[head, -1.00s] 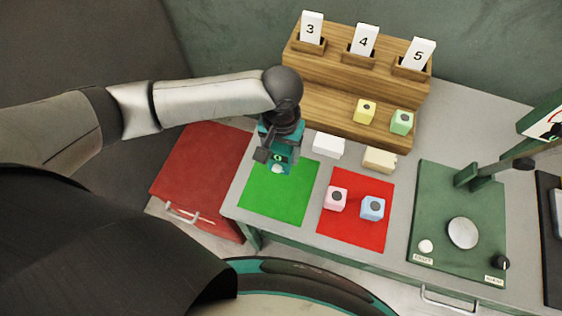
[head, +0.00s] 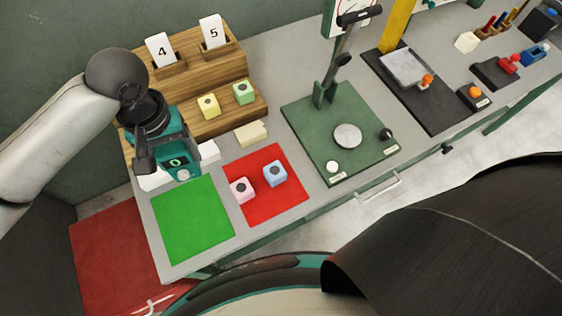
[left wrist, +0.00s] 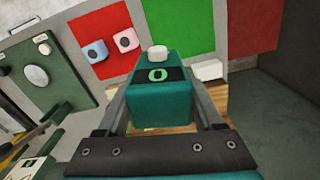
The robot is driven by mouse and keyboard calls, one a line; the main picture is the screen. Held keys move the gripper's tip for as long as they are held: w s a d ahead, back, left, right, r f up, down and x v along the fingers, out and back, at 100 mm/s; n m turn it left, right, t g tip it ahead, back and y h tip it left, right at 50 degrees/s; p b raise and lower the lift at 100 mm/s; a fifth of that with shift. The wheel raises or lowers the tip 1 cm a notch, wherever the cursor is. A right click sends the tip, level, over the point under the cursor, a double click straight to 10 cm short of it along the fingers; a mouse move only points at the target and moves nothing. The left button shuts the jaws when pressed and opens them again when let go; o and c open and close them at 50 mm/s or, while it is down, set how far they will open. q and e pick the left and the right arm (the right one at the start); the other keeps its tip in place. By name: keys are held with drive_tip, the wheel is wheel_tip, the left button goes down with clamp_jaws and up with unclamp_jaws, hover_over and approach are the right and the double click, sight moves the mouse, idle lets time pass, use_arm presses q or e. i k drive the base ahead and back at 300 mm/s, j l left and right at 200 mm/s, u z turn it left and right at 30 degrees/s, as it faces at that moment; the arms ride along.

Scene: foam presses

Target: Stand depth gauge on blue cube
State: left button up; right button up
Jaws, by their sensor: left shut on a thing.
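My left gripper (head: 168,158) is shut on the teal depth gauge (head: 180,165), a boxy body with a dark display showing a green 0 and a white round tip. In the left wrist view the gauge (left wrist: 160,103) sits between the two fingers. In the head view it shows over the far edge of the green mat. The blue cube (head: 275,173), with a dark round spot on top, stands on the red mat (head: 270,210) to the right. The blue cube (left wrist: 95,51) also shows in the left wrist view, apart from the gauge. My right gripper is not in view.
A pink cube (head: 242,189) stands close left of the blue cube. The green mat (head: 192,222) is bare. A wooden stepped rack (head: 205,75) with number cards, a yellow cube (head: 208,105) and a green cube (head: 243,92) stands behind. A green press (head: 320,120) is to the right.

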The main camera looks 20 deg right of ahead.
sight(275, 170)
drive_tip(key=z, duration=0.5)
drive_tip(key=i+l+u, duration=0.1)
drive_tip(key=l+u, duration=0.35)
drive_tip(key=l, duration=0.15)
drive_tip(key=l+u, duration=0.4)
drive_tip(key=l, duration=0.25)
